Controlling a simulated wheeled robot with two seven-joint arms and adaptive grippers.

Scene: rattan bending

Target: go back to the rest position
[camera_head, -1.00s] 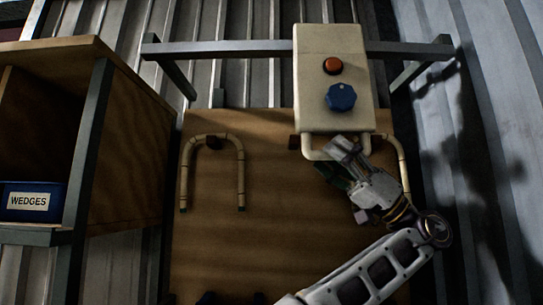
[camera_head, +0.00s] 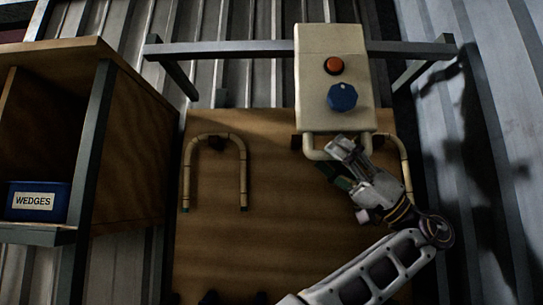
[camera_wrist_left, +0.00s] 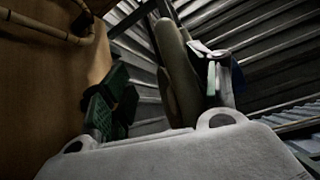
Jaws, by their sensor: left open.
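My left gripper (camera_head: 339,163) is open just below the cream control box (camera_head: 313,92), at the upper right of the wooden board (camera_head: 275,240). Its fingers are near the bent rattan cane (camera_head: 406,160) under the box and hide part of it; I cannot tell whether they touch it. In the left wrist view, the left gripper's (camera_wrist_left: 165,88) green-padded finger and grey finger stand apart, with a tan shape showing behind the gap. My right gripper is in neither view.
A second bent cane (camera_head: 242,175) hangs on the board's left side. The box carries a red button (camera_head: 333,66) and a blue knob (camera_head: 342,97). A grey rail (camera_head: 230,48) crosses behind. A wooden shelf (camera_head: 125,150) with a blue wedges bin (camera_head: 60,204) stands left.

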